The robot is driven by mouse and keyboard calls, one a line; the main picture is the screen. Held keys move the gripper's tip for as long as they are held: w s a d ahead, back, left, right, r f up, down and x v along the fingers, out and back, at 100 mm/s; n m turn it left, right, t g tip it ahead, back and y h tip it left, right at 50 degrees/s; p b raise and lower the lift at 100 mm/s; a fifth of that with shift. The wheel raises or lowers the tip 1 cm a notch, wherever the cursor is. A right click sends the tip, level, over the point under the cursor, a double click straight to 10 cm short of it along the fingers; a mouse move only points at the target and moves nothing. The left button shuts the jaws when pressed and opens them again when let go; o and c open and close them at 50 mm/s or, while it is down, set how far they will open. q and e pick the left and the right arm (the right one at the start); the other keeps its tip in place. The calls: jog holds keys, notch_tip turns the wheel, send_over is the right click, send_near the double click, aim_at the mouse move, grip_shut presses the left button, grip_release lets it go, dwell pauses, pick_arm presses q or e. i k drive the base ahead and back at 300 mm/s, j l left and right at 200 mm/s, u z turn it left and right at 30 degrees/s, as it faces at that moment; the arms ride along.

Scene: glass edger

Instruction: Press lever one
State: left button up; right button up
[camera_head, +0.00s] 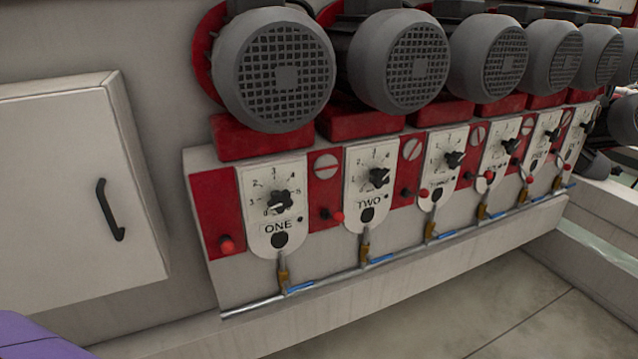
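The panel marked ONE (274,208) is the leftmost white dial plate on the machine, with a black pointer knob (280,202). A red-tipped lever (227,245) sticks out from the red strip just left of this panel. The panel marked TWO (369,187) is to its right, with another red-tipped lever (338,216) between the two panels. Below panel ONE, a brass valve (283,275) with a blue handle (299,287) joins the pipe. Neither of my grippers is in view, and nothing touches the levers.
Several grey motors (274,70) overhang the panels in a row. A grey cabinet door (62,190) with a black handle (109,210) is at the left. A pipe (335,277) runs along the machine's lower edge. The floor (480,305) in front looks clear.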

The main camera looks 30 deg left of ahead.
aim_at(227, 246)
jog(key=u, duration=1.4)
